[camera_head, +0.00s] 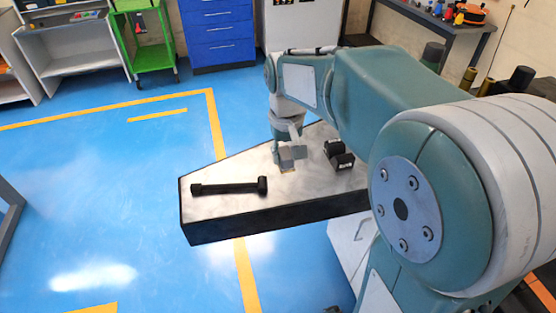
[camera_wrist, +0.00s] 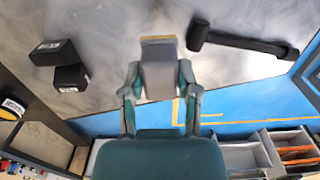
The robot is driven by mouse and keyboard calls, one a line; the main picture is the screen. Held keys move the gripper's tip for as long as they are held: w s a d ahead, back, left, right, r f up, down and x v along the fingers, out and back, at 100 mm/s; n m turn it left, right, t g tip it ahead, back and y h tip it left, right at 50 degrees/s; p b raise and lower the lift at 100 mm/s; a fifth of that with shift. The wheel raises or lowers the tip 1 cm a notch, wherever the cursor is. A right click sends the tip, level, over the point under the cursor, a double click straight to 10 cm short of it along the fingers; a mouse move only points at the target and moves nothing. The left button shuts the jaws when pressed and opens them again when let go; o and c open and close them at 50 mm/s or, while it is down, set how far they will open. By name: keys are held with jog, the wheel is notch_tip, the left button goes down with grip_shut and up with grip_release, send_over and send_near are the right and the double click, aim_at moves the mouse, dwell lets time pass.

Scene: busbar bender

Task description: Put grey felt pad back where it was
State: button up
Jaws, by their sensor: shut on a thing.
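My gripper (camera_head: 287,146) is over the grey metal worktop (camera_head: 240,165), between the black mallet and the black blocks. In the wrist view my gripper (camera_wrist: 160,82) has its two fingers closed on the sides of a grey block-like piece, the grey felt pad (camera_wrist: 160,78), with a tan strip along its far end. In the head view the pad (camera_head: 298,153) shows small and pale at the fingertips. I cannot tell whether it touches the worktop or hangs just above it.
A black mallet (camera_head: 228,187) lies at the worktop's front left. Two black blocks with white labels (camera_head: 338,153) stand close to the right of my gripper. Bare worktop lies between them. Blue floor surrounds it; a green cart (camera_head: 147,45) and blue drawers (camera_head: 218,32) stand behind.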

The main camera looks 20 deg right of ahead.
aim_at(278, 177)
jog(key=w+f, duration=0.1)
jog(key=f, duration=0.1)
jog(key=w+a+f, duration=0.1)
jog(key=w+f, duration=0.1)
jog(key=shift+w, duration=0.15)
jog(key=f, duration=0.3)
jog(key=shift+w+d+f, duration=0.15)
jog(key=shift+d+f, duration=0.05)
jog(key=shift+d, duration=0.1)
jog(key=shift+a, duration=0.15)
jog(key=o, duration=1)
